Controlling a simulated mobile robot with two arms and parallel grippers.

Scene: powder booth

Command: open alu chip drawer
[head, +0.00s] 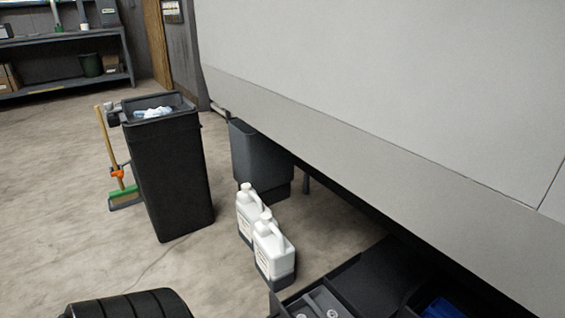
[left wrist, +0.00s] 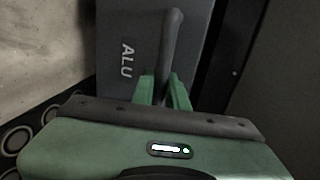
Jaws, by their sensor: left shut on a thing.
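The grey drawer front marked ALU (left wrist: 112,28) fills the upper middle of the left wrist view. Its dark upright bar handle (left wrist: 172,42) stands out from the front. My left gripper (left wrist: 172,90) has its two green fingers on either side of the handle's lower part and is shut on it. I cannot tell from this view how far the drawer stands out. The ALU drawer cannot be made out in the head view, and neither gripper shows there.
In the head view, a tall black bin (head: 170,185) and two white jugs (head: 272,245) stand on the floor left of a large pale panel (head: 400,80). A broom (head: 112,160) leans by the bin. Dark trays (head: 375,275) sit at the bottom.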

